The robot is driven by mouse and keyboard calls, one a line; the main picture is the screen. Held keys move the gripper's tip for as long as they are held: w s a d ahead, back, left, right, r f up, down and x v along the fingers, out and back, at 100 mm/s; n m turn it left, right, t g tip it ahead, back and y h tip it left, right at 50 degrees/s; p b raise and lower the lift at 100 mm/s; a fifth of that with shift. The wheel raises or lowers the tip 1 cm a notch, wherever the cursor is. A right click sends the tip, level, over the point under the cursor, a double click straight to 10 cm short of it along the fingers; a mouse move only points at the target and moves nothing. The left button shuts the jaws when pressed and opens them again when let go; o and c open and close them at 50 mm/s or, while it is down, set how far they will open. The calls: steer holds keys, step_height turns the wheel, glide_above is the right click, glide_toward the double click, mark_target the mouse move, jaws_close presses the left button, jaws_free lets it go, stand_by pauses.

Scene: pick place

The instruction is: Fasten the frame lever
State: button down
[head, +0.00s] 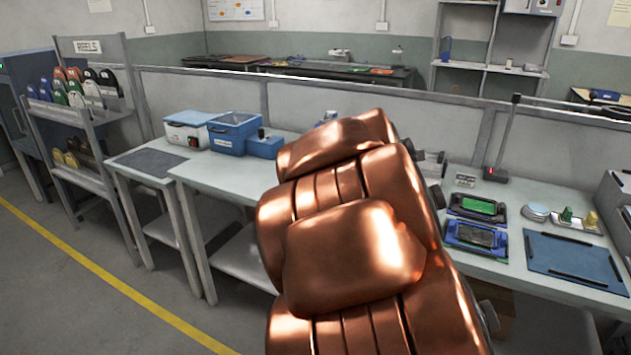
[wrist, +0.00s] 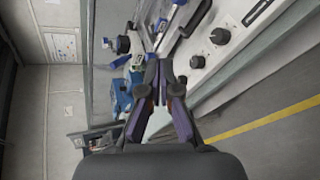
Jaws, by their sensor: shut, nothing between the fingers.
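The rear frame (head: 478,207) holds a green board, and the front frame (head: 475,238) holds a dark grey panel. I cannot make out a lever on either at this size. My gripper (wrist: 159,72) shows in the wrist view with its fingers together and nothing held. It points toward a bench surface carrying blue and black items, apart from it as far as I can tell. In the head view my copper-coloured arm fills the centre and hides the gripper and part of the bench.
A blue mat (head: 575,262) lies right of the frames, with a small tray (head: 577,224) and a pale disc stack (head: 536,212) behind it. A blue bin (head: 234,132) and a white box (head: 187,128) stand on the bench left of my arm. A reel shelf (head: 88,110) stands far left.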

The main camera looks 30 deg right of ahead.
steer(key=w+d+f+n+t+y+b, duration=0.1)
steer(key=w+d+n+t+b, duration=0.25)
steer(key=w+n, duration=0.5)
steer(key=w+a+f+n+t+y+b, duration=0.3)
steer(key=w+f+n+y, duration=0.2)
steer(key=f+n, duration=0.5)
steer(key=n+y, duration=0.2)
steer(key=n, duration=0.2)
steer(key=shift+f+y, duration=0.2)
steer(key=shift+y, duration=0.1)
steer(key=shift+w, duration=0.2)
steer(key=shift+w+d+f+p, duration=0.1)
steer(key=shift+w+f+p, duration=0.3)
steer(key=shift+w, duration=1.85)
steer(key=shift+w+d+f+p, duration=0.15)
steer(key=shift+w+f, duration=0.3)
steer(key=shift+w, duration=1.85)
steer(key=shift+w+d+f+p, duration=0.1)
steer(key=shift+w+f+p, duration=0.3)
steer(key=shift+w, duration=1.85)
steer(key=shift+f+b, duration=0.2)
steer(key=shift+b, duration=0.4)
steer(key=shift+w+m+b, duration=0.1)
steer(key=shift+m+b, duration=0.15)
steer(key=shift+b, duration=0.1)
